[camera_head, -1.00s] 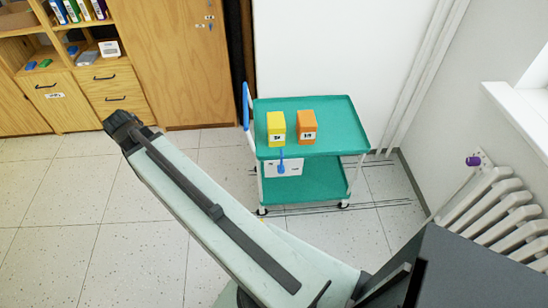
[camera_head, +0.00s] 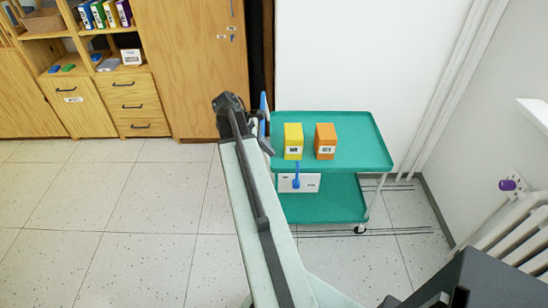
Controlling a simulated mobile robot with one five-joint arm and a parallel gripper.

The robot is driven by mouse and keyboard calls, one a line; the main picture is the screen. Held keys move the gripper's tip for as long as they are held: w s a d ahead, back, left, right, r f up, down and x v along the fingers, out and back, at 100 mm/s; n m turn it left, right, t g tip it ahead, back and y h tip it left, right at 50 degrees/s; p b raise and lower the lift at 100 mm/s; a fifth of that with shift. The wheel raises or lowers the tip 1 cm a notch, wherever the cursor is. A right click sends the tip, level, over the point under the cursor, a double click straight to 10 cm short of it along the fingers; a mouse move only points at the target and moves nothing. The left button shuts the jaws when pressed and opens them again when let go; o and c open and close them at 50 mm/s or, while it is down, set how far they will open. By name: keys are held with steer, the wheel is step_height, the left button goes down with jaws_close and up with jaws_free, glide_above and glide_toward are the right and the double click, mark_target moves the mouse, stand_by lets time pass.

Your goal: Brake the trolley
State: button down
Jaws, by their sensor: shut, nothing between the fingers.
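The teal two-shelf trolley (camera_head: 350,155) stands against the white wall, right of centre. A white plate (camera_head: 312,183) hangs on its front below the top shelf. A blue lever (camera_head: 297,175) runs over the plate's left part, its thick end low; the marks on the plate are too small to read. A blue push handle (camera_head: 263,103) rises at the trolley's left end, partly behind my arm. My gripper (camera_head: 268,148) is shut and empty by the top shelf's left front corner, left of the lever and apart from it. Whether it touches the trolley, I cannot tell.
A yellow box (camera_head: 293,142) and an orange box (camera_head: 326,142) stand on the top shelf. Wooden cabinets (camera_head: 190,70) line the back left. A white radiator (camera_head: 510,235) with a purple knob (camera_head: 507,185) is at the right. The tiled floor (camera_head: 120,220) at left is clear.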

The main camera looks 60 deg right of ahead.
steer(key=s+d+f+b, duration=0.4)
steer(key=s+f+b, duration=0.1)
steer(key=s+f, duration=0.1)
steer(key=shift+s+d+f+b, duration=0.25)
steer(key=shift+d+f+b, duration=0.1)
steer(key=shift+f, duration=0.15)
